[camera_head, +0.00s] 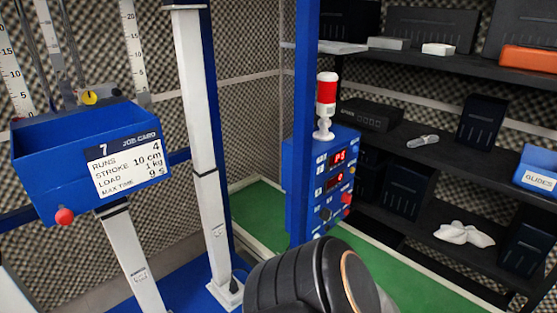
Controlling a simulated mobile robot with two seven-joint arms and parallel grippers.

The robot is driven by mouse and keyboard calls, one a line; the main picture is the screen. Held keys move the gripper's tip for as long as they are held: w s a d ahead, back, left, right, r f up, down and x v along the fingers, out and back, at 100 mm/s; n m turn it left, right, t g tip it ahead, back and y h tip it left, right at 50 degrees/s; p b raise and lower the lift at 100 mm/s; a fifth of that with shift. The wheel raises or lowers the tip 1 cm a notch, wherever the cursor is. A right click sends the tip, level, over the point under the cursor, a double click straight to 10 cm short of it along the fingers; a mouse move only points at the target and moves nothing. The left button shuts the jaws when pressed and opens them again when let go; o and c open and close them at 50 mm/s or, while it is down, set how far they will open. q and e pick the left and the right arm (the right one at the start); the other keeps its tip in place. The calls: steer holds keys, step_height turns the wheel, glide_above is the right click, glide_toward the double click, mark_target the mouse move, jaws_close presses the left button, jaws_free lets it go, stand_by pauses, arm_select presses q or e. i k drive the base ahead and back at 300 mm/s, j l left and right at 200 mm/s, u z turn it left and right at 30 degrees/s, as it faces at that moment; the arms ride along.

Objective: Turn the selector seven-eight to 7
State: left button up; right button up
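A blue control box (311,180) stands right of the middle, with two small red-lit displays, the upper (339,158) and the lower (333,182). A dark round knob (325,214) sits low on its face, beside a red button (347,197). Its markings are too small to read, so I cannot tell whether this is the selector seven-eight or where it points. A job card (127,165) on a blue bin at left carries a large 7. Neither of my grippers is in view; a dark link of my own arm shows at the bottom.
A red and white beacon (326,104) stands on the control box, and a blue post (303,120) partly hides its left side. The blue bin (62,192) has a red knob (65,216). Dark shelves (440,150) with boxes fill the right. Green floor (380,252) shows beyond the box.

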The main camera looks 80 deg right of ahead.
mark_target(325, 214)
steer(key=z, duration=2.9)
